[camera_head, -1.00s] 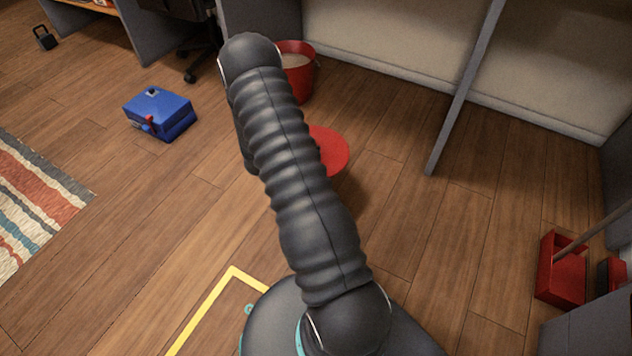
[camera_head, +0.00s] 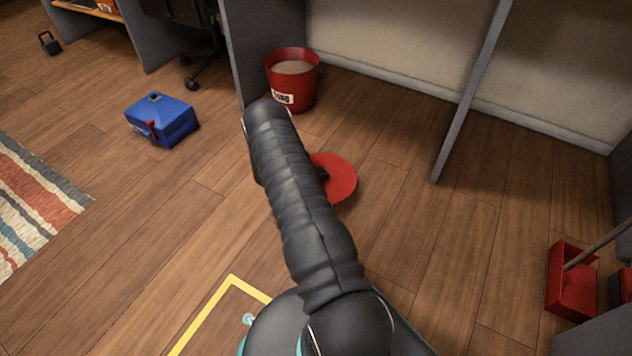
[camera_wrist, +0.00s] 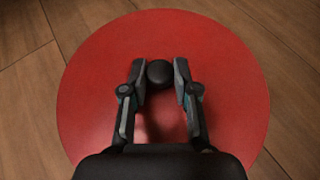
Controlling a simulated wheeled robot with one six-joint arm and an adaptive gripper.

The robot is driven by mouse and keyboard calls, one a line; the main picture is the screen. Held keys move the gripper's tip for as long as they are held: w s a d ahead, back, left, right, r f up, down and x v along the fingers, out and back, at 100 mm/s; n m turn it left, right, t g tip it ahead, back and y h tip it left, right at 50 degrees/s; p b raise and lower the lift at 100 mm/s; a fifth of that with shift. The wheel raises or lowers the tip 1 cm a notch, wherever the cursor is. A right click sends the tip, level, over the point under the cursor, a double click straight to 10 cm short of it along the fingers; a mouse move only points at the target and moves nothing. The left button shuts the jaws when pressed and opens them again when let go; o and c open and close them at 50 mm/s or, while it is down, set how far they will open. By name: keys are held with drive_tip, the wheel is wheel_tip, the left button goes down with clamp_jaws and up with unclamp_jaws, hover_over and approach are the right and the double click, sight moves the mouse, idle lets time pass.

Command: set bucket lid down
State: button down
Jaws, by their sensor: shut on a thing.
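The red round bucket lid (camera_head: 341,180) shows to the right of my arm in the head view, close to or on the wooden floor; I cannot tell which. In the wrist view the lid (camera_wrist: 225,95) fills most of the picture, with a dark round knob (camera_wrist: 159,73) near its middle. My gripper (camera_wrist: 160,76) is shut on that knob, one finger on each side. My arm hides the gripper and part of the lid in the head view. The red bucket (camera_head: 293,82) stands upright and uncovered by the grey partition, with pale contents and a label on its side.
A blue box (camera_head: 163,120) with a red part sits on the floor at the left. A striped rug (camera_head: 35,205) lies at the left edge. A red dustpan (camera_head: 571,283) is at the right. Yellow tape (camera_head: 205,318) marks the floor in front. Floor right of the lid is clear.

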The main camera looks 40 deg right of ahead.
drive_tip(key=shift+w+a+f, duration=0.1)
drive_tip(key=shift+w+f, duration=0.2)
drive_tip(key=shift+w, duration=0.25)
drive_tip(key=shift+w+a+f, duration=0.1)
drive_tip(key=shift+w+f, duration=0.2)
drive_tip(key=shift+w, duration=0.2)
drive_tip(key=shift+f+b, duration=0.5)
drive_tip(key=shift+f, duration=1.5)
drive_tip(key=c, duration=0.9)
unclamp_jaws()
drive_tip(key=shift+f, duration=0.1)
